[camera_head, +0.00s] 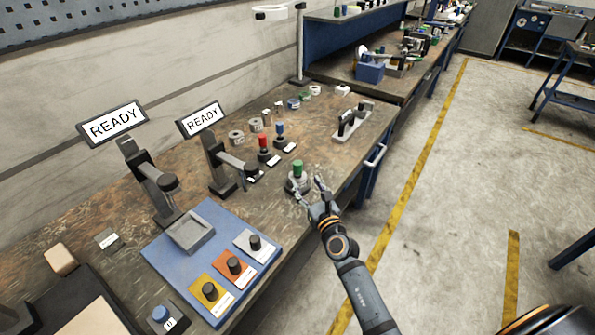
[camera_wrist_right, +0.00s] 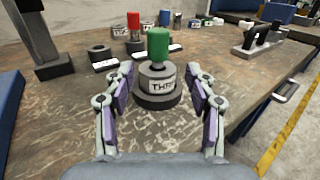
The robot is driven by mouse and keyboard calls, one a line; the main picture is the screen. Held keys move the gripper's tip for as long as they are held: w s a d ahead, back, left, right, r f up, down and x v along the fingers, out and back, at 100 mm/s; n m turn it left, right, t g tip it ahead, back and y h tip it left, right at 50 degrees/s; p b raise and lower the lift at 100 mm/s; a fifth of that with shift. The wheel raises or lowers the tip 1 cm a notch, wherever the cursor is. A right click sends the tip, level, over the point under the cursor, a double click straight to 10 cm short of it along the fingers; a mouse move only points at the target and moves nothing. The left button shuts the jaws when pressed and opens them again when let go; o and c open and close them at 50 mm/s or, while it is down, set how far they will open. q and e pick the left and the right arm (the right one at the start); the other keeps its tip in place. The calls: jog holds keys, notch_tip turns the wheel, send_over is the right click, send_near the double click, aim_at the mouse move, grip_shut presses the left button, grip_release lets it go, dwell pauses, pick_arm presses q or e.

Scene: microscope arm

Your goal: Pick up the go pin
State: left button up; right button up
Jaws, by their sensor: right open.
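A green-topped pin (camera_head: 298,168) stands upright in a round grey holder (camera_head: 298,184) near the bench's front edge. In the right wrist view the green pin (camera_wrist_right: 157,44) is centred, and the holder (camera_wrist_right: 158,88) has a label beginning "THR". No marking on the pin reads as "go". My right gripper (camera_head: 308,186) is open, its fingers reaching toward the holder from the front. In the wrist view the open fingers (camera_wrist_right: 161,75) are on either side of the holder, with visible gaps. My left gripper is out of view.
A red-topped pin (camera_head: 263,143) and a blue-topped pin (camera_head: 280,129) stand behind the green one. A blue board (camera_head: 170,250) with several knobs lies to the left. Two stands with READY screens (camera_head: 113,124) rise behind it. A grey fixture (camera_head: 350,120) stands to the right.

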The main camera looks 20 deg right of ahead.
aim_at(299, 171)
jog(key=w, duration=0.5)
jog(key=shift+w+a+r, duration=0.2)
jog(key=shift+w+a, duration=0.1)
jog(key=shift+w, duration=0.1)
jog(key=shift+s+r, duration=0.1)
jog(key=shift+r, duration=0.05)
jog(key=shift+c, duration=0.8)
grip_shut()
